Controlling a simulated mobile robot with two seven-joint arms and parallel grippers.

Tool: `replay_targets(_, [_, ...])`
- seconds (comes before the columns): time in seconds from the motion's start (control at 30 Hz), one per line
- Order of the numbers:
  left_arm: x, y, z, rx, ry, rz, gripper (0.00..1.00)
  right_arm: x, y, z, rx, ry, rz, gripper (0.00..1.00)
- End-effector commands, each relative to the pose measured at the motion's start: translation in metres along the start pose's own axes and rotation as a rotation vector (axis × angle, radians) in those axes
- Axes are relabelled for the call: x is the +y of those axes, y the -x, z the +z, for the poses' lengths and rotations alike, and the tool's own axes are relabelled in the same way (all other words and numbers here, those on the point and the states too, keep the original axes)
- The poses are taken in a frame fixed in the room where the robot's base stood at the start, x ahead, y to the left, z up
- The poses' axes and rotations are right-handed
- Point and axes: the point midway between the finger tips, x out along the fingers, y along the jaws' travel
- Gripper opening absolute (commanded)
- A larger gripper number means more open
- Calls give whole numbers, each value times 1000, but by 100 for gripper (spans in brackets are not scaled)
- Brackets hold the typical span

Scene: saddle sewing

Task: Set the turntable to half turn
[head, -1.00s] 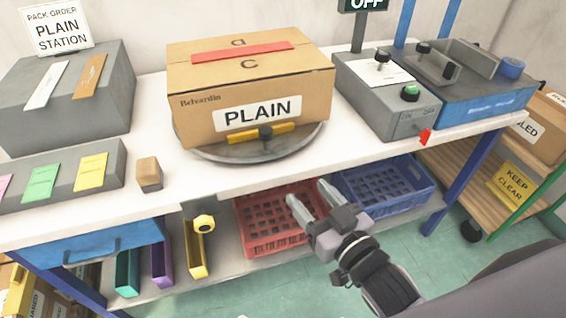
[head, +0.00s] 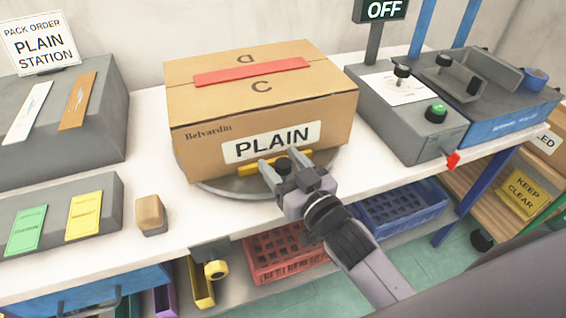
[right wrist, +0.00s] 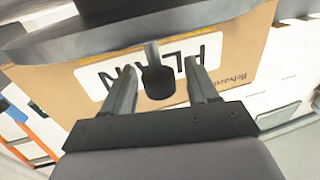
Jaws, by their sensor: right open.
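The grey round turntable (head: 222,191) sits on the white bench and carries a cardboard box (head: 262,98) marked PLAIN. A yellow bar (head: 247,170) with a dark knob (head: 284,165) is at the turntable's front. My right gripper (head: 284,161) is open at the front of the box, with its fingers on either side of the knob. The knob (right wrist: 158,82) shows between the open fingers in the right wrist view, apart from both. The PLAIN label appears upside down behind it there. My left gripper is not in view.
A small wooden block (head: 150,213) stands left of the turntable. A grey control box (head: 400,115) with a green button stands right, under an OFF sign (head: 384,10). Red (head: 285,255) and blue (head: 395,208) crates sit below the bench.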

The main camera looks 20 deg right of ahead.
Motion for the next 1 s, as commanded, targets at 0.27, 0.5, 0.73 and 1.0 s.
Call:
replay_targets(0.27, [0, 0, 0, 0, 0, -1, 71, 0, 0, 0, 0, 0, 0, 3])
replay_targets(0.5, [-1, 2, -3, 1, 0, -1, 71, 2, 0, -1, 0, 4, -14, 0])
replay_targets(0.73, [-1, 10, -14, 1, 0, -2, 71, 14, 1, -2, 1, 11, -89, 0])
replay_targets(1.0, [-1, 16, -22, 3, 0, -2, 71, 31, 2, -2, 3, 11, -182, 0])
